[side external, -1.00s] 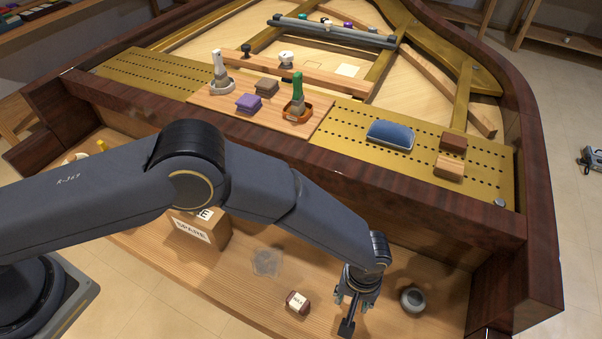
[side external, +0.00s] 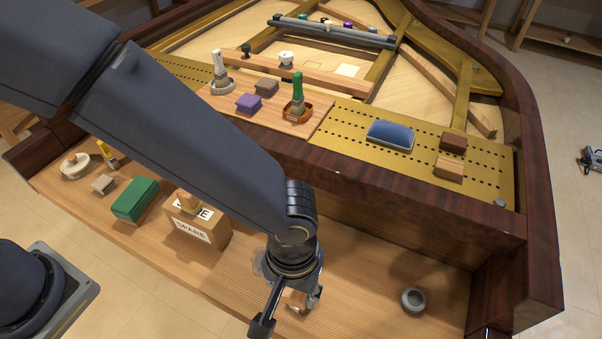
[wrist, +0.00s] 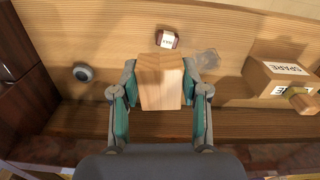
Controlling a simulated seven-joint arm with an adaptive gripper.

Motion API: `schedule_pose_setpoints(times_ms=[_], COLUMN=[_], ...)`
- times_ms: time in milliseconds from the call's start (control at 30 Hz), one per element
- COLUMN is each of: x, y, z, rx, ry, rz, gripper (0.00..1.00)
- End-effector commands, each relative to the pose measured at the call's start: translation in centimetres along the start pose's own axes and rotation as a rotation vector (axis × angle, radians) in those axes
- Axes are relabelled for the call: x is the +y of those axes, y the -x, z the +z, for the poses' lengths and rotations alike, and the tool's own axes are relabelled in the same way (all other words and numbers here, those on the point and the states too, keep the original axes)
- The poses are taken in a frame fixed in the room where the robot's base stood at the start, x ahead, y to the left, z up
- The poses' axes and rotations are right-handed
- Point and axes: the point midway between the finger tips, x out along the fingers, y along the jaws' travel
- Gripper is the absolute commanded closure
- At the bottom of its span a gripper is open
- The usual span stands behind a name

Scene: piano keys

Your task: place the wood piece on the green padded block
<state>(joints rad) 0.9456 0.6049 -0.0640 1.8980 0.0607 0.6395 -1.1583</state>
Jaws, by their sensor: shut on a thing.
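The wood piece (wrist: 160,85) is a pale block with a peaked end, held between the fingers of my gripper (wrist: 160,76) in the wrist view. The green padded block (side external: 135,200) lies at the left of that shelf, well to the left of my gripper. It is not in the wrist view.
A cardboard box marked SPARE (side external: 198,230), with a small wooden object on top, stands between my gripper and the green block. A grey round cup (side external: 413,300) stands to the right.

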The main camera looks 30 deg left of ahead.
Motion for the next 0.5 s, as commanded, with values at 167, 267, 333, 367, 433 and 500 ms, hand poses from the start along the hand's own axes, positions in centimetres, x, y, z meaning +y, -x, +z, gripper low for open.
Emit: schedule_pose_setpoints(times_ms=[167,267,333,367,433,500], x=[0.1,-0.8,-1.8,-2.2,-3.3,-4.8], y=[3.7,4.4,4.4,4.4,4.4,4.4], z=[-0.1,-1.0,-2.0,-2.5,-3.6,-4.9], rx=[0.002,0.0,0.001,0.001,0.002,0.003], ry=[0.0,0.027,0.057,0.069,0.103,0.143], rz=[0.003,-0.003,-0.003,-0.003,-0.003,-0.004], gripper=[0.82,0.82,0.82,0.82,0.82,0.82])
